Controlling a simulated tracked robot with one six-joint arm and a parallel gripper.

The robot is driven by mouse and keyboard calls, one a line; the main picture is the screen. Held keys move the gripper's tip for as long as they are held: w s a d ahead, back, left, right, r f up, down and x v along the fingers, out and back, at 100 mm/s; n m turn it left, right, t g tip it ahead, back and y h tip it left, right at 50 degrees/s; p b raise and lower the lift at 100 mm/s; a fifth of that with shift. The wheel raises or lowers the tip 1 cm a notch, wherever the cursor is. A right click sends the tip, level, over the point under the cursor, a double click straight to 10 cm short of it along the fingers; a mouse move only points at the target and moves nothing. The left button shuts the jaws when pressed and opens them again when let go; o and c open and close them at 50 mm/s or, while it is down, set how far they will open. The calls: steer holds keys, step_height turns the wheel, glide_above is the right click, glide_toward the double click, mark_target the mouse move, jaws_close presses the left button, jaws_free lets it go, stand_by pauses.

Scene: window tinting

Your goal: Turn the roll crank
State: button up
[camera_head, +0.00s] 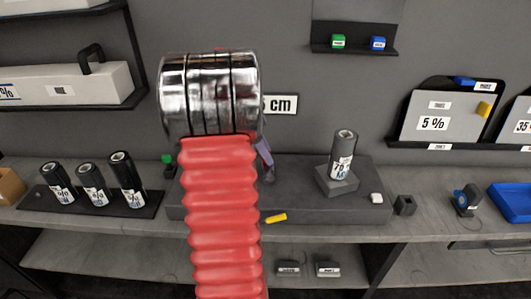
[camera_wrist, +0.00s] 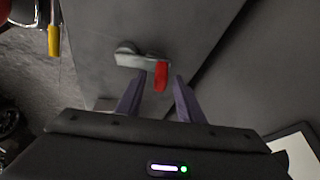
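The roll crank shows in the wrist view as a grey lever (camera_wrist: 130,60) with a rounded hub at its left end and a red handle (camera_wrist: 161,76) at its right end. The lever lies nearly level in the picture, against a grey surface. My gripper (camera_wrist: 160,78) has two purple fingers, spread apart. The red handle appears between the fingertips, with a gap to the right finger. I cannot tell whether the left finger touches it. In the head view my red, chrome-ended arm hides the crank, and only a bit of purple finger (camera_head: 264,153) shows.
A dark platform (camera_head: 300,208) on the bench carries a roll (camera_head: 342,153) on a block. A yellow piece (camera_head: 276,218) lies at its front. Several black rolls (camera_head: 93,184) stand on a tray at left. A blue tray (camera_head: 512,203) is at far right.

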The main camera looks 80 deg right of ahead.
steer(key=shift+f, duration=0.1)
steer(key=shift+c, duration=0.3)
jaws_close()
steer(key=shift+a, duration=0.25)
steer(key=shift+s+d, duration=0.1)
steer(key=shift+d, duration=0.1)
